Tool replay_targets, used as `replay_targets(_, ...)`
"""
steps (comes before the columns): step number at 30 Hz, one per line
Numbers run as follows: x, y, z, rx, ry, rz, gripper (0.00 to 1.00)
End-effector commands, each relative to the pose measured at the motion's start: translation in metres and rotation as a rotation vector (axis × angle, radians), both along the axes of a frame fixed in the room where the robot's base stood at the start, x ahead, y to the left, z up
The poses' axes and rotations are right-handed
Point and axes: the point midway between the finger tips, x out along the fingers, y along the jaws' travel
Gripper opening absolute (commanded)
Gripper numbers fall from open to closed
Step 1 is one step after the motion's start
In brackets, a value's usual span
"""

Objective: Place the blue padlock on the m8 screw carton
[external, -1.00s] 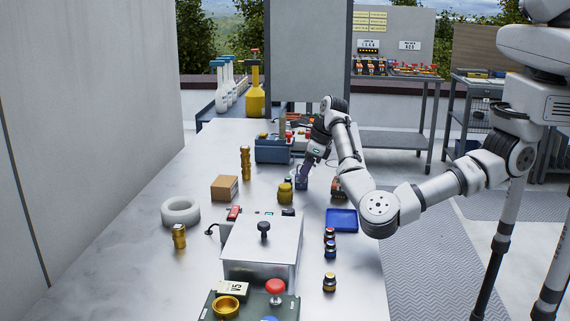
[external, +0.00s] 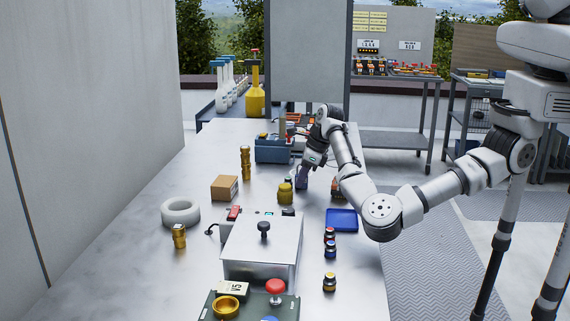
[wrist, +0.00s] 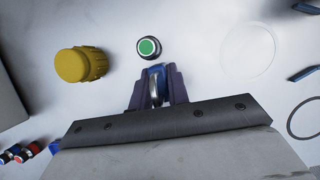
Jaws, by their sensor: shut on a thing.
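My gripper (wrist: 156,88) is shut on the blue padlock (wrist: 158,72) in the wrist view. The padlock's silvery shackle shows between the dark purple fingers, and part of its blue body is hidden by them. In the external view my gripper (external: 302,179) is low over the table, behind and right of the yellow knobbed object; the padlock is mostly hidden there. A brown carton (external: 224,188) sits on the table to the left of my gripper; its marking is too small to read. A small pale box (external: 233,289) with dark lettering lies at the front.
A yellow knobbed object (wrist: 80,64) and a green-topped round piece (wrist: 149,47) stand near my gripper. A brass column (external: 245,163), a white tape roll (external: 180,211), a blue toolbox (external: 273,150), a blue tray (external: 342,220) and a metal box (external: 262,250) surround the area.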

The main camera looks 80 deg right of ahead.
Motion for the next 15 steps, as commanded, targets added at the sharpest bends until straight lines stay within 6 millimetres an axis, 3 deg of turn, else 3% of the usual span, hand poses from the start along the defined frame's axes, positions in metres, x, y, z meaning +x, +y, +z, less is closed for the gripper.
replay_targets(5, 0.0, 0.0, 0.008, 0.0, -0.002, 0.0, 0.0)
replay_targets(15, 0.001, -0.001, 0.073, -0.001, -0.004, -0.001, 0.0)
